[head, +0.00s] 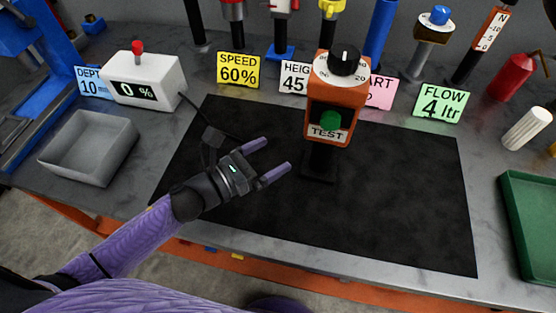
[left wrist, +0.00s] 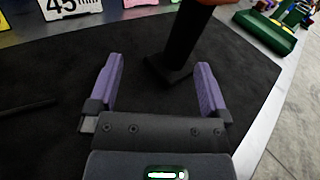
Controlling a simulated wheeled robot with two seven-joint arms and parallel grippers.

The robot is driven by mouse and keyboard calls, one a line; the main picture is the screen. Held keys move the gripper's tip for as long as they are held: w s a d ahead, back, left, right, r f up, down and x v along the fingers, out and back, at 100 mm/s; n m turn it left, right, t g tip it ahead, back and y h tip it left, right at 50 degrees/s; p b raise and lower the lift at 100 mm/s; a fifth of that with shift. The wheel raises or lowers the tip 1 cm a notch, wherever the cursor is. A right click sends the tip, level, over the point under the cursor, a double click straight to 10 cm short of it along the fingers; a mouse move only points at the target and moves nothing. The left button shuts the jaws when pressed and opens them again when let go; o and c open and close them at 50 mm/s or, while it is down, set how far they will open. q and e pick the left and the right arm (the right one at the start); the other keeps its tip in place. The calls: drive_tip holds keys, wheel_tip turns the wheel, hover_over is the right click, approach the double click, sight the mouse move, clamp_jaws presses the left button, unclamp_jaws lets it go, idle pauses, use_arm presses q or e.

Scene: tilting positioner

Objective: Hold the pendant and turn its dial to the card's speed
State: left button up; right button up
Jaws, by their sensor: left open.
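The orange pendant (head: 335,97) stands upright on a black post and foot (head: 318,168) on the dark mat. It has a black dial (head: 344,60) on a white scale at its top, a green button (head: 330,120) and a TEST label. The yellow card (head: 239,70) behind reads SPEED 60%. A white display box (head: 135,88) with a red knob reads 0 %. My left gripper (head: 278,158) is open and empty, left of the post and apart from it. In the left wrist view the black post (left wrist: 178,45) rises beyond the open fingers (left wrist: 158,88). My right gripper is not in view.
Other cards stand at the back, including a green FLOW card (head: 442,103) and a pink one (head: 381,92) partly hidden by the pendant. A grey tray (head: 88,148) is at left, a green tray (head: 530,220) at right. The black mat (head: 400,210) is otherwise clear.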

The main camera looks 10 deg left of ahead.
sight(315, 148)
use_arm(q)
drive_tip(key=d, duration=0.1)
drive_tip(key=d+m, duration=0.1)
drive_tip(key=s+d+m+h, duration=0.1)
drive_tip(key=shift+s+d+r, duration=0.1)
drive_tip(key=shift+d+r, duration=0.05)
drive_tip(key=shift+r, duration=0.15)
drive_tip(key=x, duration=0.9)
drive_tip(key=shift+d+f, duration=0.15)
drive_tip(key=shift+d, duration=0.15)
clamp_jaws()
